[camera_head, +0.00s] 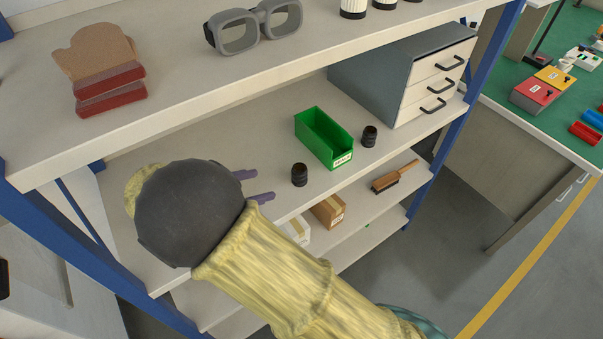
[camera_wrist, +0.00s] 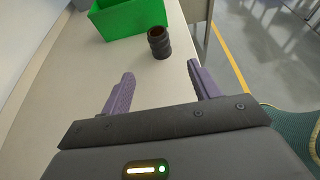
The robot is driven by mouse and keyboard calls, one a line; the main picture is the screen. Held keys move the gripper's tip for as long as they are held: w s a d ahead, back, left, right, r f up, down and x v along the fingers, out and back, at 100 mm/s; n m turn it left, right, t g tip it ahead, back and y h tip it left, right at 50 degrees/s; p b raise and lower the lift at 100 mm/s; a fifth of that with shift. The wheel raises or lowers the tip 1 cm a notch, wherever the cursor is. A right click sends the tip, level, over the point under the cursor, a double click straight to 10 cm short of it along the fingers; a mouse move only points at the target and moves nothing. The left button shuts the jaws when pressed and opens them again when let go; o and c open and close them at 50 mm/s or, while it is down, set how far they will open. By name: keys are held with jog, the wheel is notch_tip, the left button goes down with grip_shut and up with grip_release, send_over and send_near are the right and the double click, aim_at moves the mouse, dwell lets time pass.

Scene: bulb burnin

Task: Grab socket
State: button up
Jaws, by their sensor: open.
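Two dark, ribbed cylindrical sockets stand upright on the middle shelf in the head view. The nearer socket (camera_head: 299,175) is left of the green bin, just beyond my gripper's fingertips. The other socket (camera_head: 369,136) stands to the bin's right. My gripper (camera_head: 264,186) is open, with two purple fingers pointing right along the shelf and nothing between them. In the wrist view, one socket (camera_wrist: 159,43) stands ahead of my gripper (camera_wrist: 160,78), between the lines of the two fingers and apart from them. Its open top shows a brownish inside.
A green bin (camera_head: 324,139) stands behind the nearer socket; it also shows in the wrist view (camera_wrist: 122,20). A grey drawer cabinet (camera_head: 385,80) stands further right. Boxes and a brush (camera_head: 394,177) lie below.

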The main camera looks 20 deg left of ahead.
aim_at(293, 177)
jog(key=x, duration=0.9)
jog(key=shift+w+d+p, duration=0.2)
jog(key=shift+d+p, duration=0.05)
jog(key=shift+p, duration=0.1)
jog(key=shift+w, duration=0.1)
jog(key=x, duration=0.2)
jog(key=p+x, duration=0.1)
jog(key=x, duration=0.1)
jog(key=shift+w+d+r, duration=0.15)
jog(key=shift+w+d, duration=0.25)
jog(key=shift+w, duration=0.1)
jog(key=shift+c, duration=0.4)
jog(key=c, duration=1)
